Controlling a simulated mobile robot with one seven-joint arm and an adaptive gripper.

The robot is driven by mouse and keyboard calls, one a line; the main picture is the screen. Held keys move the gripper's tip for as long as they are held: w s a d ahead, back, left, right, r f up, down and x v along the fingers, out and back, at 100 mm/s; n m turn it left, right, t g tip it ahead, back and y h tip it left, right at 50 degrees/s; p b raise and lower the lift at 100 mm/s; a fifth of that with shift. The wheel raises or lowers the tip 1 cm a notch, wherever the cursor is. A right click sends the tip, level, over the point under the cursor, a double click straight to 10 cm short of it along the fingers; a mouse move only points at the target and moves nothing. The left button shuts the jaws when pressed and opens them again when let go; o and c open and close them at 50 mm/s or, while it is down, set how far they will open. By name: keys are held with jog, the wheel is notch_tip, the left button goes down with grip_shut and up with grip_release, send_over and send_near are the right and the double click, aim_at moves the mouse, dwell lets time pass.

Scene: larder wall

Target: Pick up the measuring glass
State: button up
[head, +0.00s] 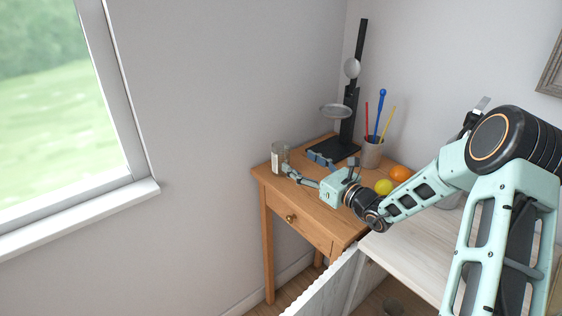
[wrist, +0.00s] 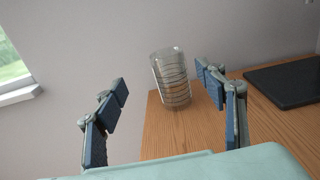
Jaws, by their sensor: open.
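The measuring glass (head: 280,157) is a clear cylinder with dark lines around it, standing upright near the left corner of the wooden table (head: 301,205). In the wrist view the measuring glass (wrist: 171,79) shows ahead of my open fingers, between them and nearer the right one. My gripper (head: 290,172) is open and empty, low over the table with its fingertips close to the glass. In the wrist view my gripper (wrist: 165,92) has its two blue-padded fingers spread wide. I cannot tell whether a fingertip touches the glass.
A black stand (head: 347,110) with a round pan rises behind my gripper. A pen cup (head: 371,153), a yellow ball (head: 384,187) and an orange (head: 400,173) are to the right. A white cabinet top (head: 415,245) lies in front. The wall is close behind the glass.

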aim_at(285, 152)
jog(key=shift+w+a, duration=0.15)
jog(key=shift+w, duration=0.25)
jog(key=x, duration=0.4)
jog(key=shift+w+a, duration=0.2)
jog(key=shift+a, duration=0.05)
jog(key=shift+w+d+p+x, duration=0.15)
jog(key=shift+p+x, duration=0.05)
jog(key=shift+x, duration=1.15)
jog(key=shift+w+d+p+x, duration=0.15)
jog(key=shift+x, duration=1.25)
jog(key=shift+f, duration=0.1)
jog(key=shift+c, duration=0.7)
grip_shut()
